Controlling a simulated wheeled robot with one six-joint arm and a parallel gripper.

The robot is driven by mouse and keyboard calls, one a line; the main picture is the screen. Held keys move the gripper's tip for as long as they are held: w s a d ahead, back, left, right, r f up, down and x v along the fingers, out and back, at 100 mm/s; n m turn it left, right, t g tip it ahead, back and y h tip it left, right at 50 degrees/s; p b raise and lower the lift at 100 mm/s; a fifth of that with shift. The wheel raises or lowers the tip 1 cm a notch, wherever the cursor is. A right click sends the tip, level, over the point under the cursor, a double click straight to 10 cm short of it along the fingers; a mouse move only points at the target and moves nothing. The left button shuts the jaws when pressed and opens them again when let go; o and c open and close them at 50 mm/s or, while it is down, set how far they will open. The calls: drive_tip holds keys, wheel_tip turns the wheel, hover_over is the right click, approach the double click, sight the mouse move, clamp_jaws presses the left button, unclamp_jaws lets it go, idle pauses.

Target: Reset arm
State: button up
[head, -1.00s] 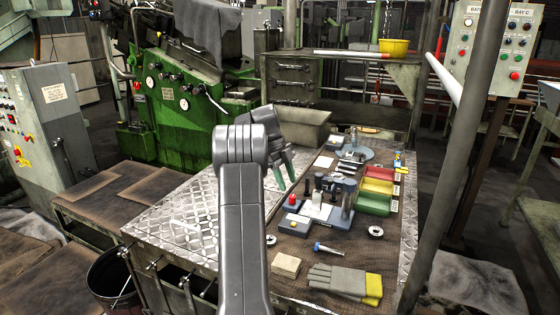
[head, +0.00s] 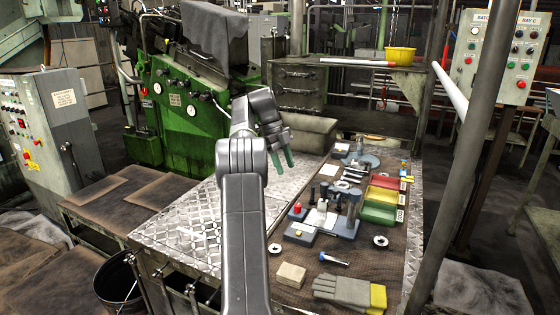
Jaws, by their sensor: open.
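My arm rises from the bottom middle of the head view and bends forward at its elbow. My gripper (head: 283,161) has green fingers that stand apart with nothing between them. It hangs above the workbench (head: 180,232), over the border between the bare diamond-plate part and the brown mat. The bench fixture with upright posts (head: 340,208) is to the right of the gripper and apart from it.
Red, yellow and green bins (head: 380,204) stand at the mat's right side. Work gloves (head: 348,291) and a tan block (head: 291,275) lie at the front. A grey pole (head: 458,185) rises at the bench's right. A green machine (head: 185,105) stands behind. The left plate is clear.

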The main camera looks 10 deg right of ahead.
sight(298, 205)
drive_tip(key=b+x, duration=0.1)
drive_tip(key=x, duration=1.2)
drive_tip(key=shift+s+d+f, duration=0.15)
drive_tip(key=shift+d+f, duration=0.05)
drive_tip(key=shift+f, duration=0.1)
